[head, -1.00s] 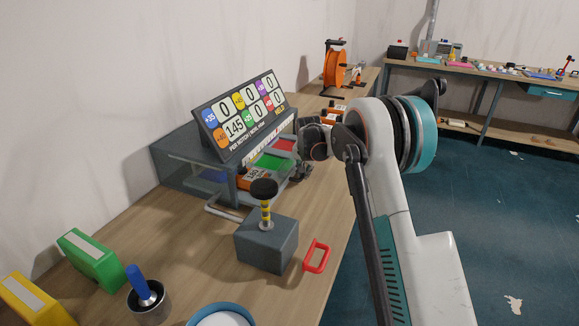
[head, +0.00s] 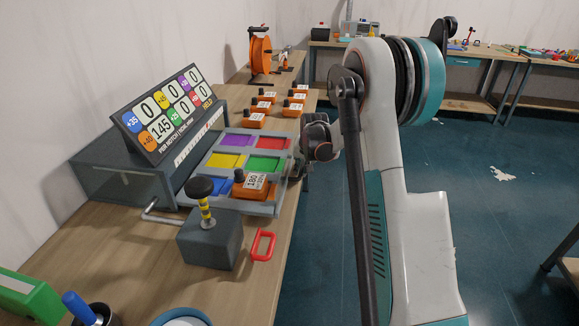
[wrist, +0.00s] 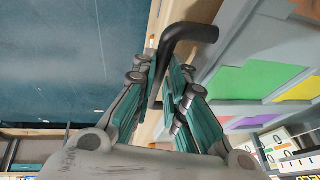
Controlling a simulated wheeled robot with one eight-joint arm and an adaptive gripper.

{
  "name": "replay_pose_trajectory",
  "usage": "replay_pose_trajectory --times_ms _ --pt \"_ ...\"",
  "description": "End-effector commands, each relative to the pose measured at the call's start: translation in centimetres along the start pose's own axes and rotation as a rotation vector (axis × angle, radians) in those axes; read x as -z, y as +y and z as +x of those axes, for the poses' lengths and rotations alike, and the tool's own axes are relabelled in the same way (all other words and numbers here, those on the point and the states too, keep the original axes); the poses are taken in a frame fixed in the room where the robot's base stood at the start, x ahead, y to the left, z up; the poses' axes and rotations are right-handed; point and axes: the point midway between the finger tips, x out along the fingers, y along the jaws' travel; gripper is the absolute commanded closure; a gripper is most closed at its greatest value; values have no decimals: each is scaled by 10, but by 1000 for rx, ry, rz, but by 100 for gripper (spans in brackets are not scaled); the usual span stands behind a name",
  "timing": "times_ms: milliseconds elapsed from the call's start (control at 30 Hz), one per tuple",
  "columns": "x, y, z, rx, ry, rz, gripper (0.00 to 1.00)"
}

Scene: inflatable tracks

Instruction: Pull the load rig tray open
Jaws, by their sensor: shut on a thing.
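The load rig (head: 115,185) is a dark grey box with a tilted score board (head: 165,112) on top, at the left of the head view. Its grey tray (head: 232,206) stands well out of the housing towards the right, showing several coloured pads. An orange block marked 180 (head: 251,185) sits on the tray's near part. In the wrist view, my gripper (wrist: 168,82) is shut on the tray's black bar handle (wrist: 190,33), and the tray (wrist: 225,107) also shows there. In the head view, my gripper (head: 297,168) is at the tray's right edge, partly hidden by my arm.
A dark block with a black-knobbed lever (head: 207,240) stands close in front of the tray, with a red handle (head: 263,245) beside it. Several orange blocks (head: 252,121) stand behind the tray. Open floor (head: 500,220) lies right of the bench.

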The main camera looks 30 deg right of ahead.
Motion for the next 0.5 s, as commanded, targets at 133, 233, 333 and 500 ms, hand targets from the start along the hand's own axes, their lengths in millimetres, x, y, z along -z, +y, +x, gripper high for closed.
replay_pose_trajectory --times_ms 133,233,333,500 --pt "1 10 -2 -1 0 0 100" --pt "1 12 -2 -1 0 0 100" --pt "1 12 -2 -1 0 0 100" --pt "1 12 -2 -1 0 0 100"
